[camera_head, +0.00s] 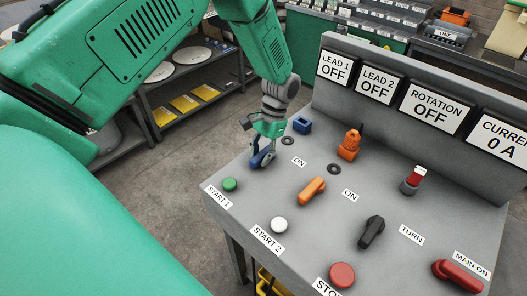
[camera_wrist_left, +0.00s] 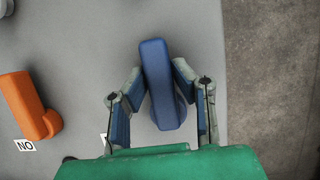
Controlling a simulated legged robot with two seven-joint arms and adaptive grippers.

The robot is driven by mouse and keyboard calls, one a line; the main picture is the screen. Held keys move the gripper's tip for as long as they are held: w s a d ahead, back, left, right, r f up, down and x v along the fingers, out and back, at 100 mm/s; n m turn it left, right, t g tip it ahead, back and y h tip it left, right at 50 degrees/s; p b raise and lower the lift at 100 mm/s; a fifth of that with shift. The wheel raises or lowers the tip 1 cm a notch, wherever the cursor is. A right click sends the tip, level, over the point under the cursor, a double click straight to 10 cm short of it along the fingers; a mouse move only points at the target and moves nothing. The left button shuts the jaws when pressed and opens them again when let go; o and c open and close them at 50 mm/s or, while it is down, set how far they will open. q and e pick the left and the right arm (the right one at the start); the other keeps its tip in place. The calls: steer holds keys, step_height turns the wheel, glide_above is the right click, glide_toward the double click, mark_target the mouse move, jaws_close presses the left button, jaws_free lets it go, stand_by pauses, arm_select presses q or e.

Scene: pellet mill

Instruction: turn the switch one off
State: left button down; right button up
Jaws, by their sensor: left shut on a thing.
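The blue switch handle (camera_wrist_left: 160,92) stands near the far left edge of the grey control panel (camera_head: 231,209). My left gripper (camera_head: 262,150) reaches down over it from above. In the left wrist view, the gripper's two fingers (camera_wrist_left: 159,78) are shut on the handle, one on each side. The handle points nearly straight up that picture. An "ON" label (camera_head: 299,161) lies beside it on the panel. The "LEAD 1" sign (camera_head: 335,67) reads OFF. My right gripper is not in view.
An orange switch (camera_head: 312,190), a black switch (camera_head: 371,232) and a red switch (camera_head: 457,276) share the panel. Green (camera_head: 229,184), white (camera_head: 279,225) and red (camera_head: 342,274) buttons line its front. Blue (camera_head: 302,126) and orange (camera_head: 349,145) blocks stand behind my gripper.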

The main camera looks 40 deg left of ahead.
arm_select(q)
steer(key=shift+s+a+m, duration=0.15)
steer(key=shift+s+m, duration=0.15)
steer(key=shift+s, duration=0.1)
steer(key=c, duration=1.4)
jaws_free()
steer(key=shift+o, duration=0.2)
steer(key=shift+s+r, duration=0.15)
steer(key=shift+s, duration=0.1)
steer(key=shift+w+r, duration=0.15)
steer(key=shift+w, duration=0.3)
steer(key=v, duration=1.1)
steer(key=shift+s+r, duration=0.15)
steer(key=shift+r, duration=0.1)
